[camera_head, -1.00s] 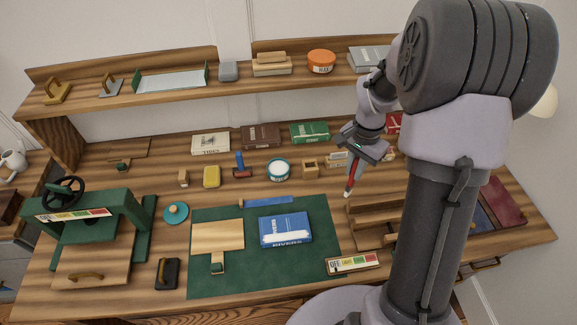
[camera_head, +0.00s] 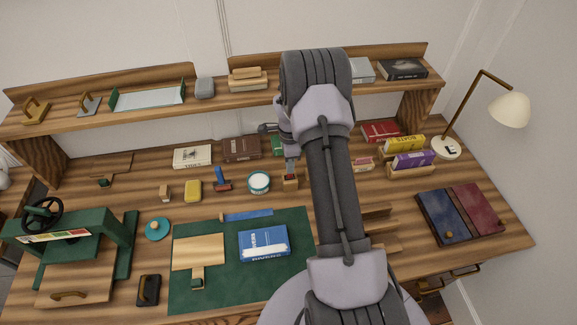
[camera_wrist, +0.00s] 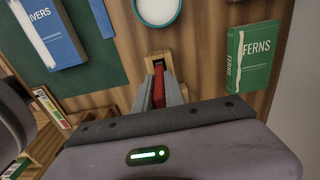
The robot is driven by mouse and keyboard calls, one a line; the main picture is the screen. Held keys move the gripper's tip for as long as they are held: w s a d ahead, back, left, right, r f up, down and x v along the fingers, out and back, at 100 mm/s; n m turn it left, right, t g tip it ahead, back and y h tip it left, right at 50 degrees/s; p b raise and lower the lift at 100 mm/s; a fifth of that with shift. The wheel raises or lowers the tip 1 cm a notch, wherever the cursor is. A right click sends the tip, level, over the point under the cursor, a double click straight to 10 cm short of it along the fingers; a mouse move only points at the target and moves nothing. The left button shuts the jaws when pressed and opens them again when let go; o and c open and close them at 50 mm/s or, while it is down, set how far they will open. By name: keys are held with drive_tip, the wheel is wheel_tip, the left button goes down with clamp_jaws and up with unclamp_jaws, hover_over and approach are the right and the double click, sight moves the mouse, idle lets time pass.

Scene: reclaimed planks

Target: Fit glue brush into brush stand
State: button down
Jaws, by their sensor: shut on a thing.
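The brush stand is a small wooden block (camera_head: 291,186) standing right of a round tub in the head view. In the wrist view the stand (camera_wrist: 155,57) shows just beyond my fingertips. My gripper (camera_wrist: 159,92) is shut on the glue brush, whose red part (camera_wrist: 158,82) shows between the fingers. In the head view my gripper (camera_head: 290,166) points down over the stand, with a bit of red at the block's top. The brush's lower end is hidden, and I cannot tell how deep it sits in the stand.
The round teal-rimmed tub (camera_head: 259,182) stands close to the left. The green book FERNS (camera_wrist: 252,56) lies behind the stand, partly hidden by my arm in the head view. A green mat (camera_head: 205,291) with a blue book (camera_head: 263,243) lies in front.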

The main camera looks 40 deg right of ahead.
drive_tip(key=shift+f, duration=0.1)
drive_tip(key=shift+f, duration=0.1)
drive_tip(key=c, duration=1.4)
unclamp_jaws()
